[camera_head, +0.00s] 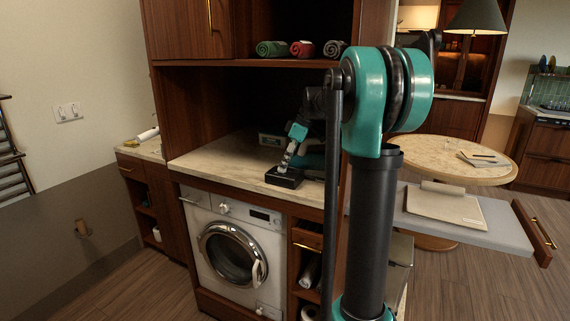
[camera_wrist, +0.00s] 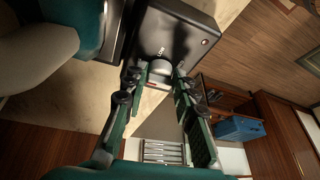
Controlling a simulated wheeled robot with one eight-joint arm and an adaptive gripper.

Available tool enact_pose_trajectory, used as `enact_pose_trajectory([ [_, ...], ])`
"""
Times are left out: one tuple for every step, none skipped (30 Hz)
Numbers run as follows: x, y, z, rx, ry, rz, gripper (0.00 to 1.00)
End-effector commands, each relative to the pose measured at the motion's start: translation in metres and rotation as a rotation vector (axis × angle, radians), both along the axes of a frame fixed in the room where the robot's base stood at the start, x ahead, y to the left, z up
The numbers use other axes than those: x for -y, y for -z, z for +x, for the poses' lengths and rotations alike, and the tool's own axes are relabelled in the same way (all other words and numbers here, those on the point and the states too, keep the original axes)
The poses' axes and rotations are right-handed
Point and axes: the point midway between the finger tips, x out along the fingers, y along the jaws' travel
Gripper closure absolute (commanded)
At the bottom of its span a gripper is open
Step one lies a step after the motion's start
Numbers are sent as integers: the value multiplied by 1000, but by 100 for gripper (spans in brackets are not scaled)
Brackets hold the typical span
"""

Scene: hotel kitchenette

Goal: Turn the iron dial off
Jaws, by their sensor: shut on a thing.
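A black box (camera_wrist: 180,35) with a small white label and a round dial (camera_wrist: 160,67) on its near side fills the top middle of the wrist view. My gripper (camera_wrist: 157,73) has one finger on each side of the dial and is shut on it. In the head view the black box (camera_head: 283,179) sits at the countertop's front edge, with my gripper (camera_head: 285,165) reaching down to it. The dial is hidden there. A teal and grey body, perhaps the iron (camera_wrist: 85,25), is beside the box in the wrist view.
The pale countertop (camera_head: 215,160) sits above a white washing machine (camera_head: 230,245). A dark shelf with rolled towels (camera_head: 303,48) is overhead. A board with a folder (camera_head: 445,205) and a round table (camera_head: 445,150) stand to the right.

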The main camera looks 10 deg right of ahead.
Motion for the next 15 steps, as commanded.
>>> enact_pose_trajectory([
  [1,0,1,2,2,-2,100],
  [1,0,1,2,2,-2,100],
  [1,0,1,2,2,-2,100],
  [1,0,1,2,3,-1,100],
  [1,0,1,2,3,-1,100],
  [1,0,1,2,3,-1,100],
  [1,0,1,2,3,-1,70],
  [1,0,1,2,3,-1,67],
  [1,0,1,2,3,-1,62],
  [1,0,1,2,3,-1,58],
  [1,0,1,2,3,-1,54],
  [1,0,1,2,3,-1,53],
  [1,0,1,1,3,-1,53],
  [1,0,1,1,3,-1,53],
  [1,0,1,1,3,-1,53],
])
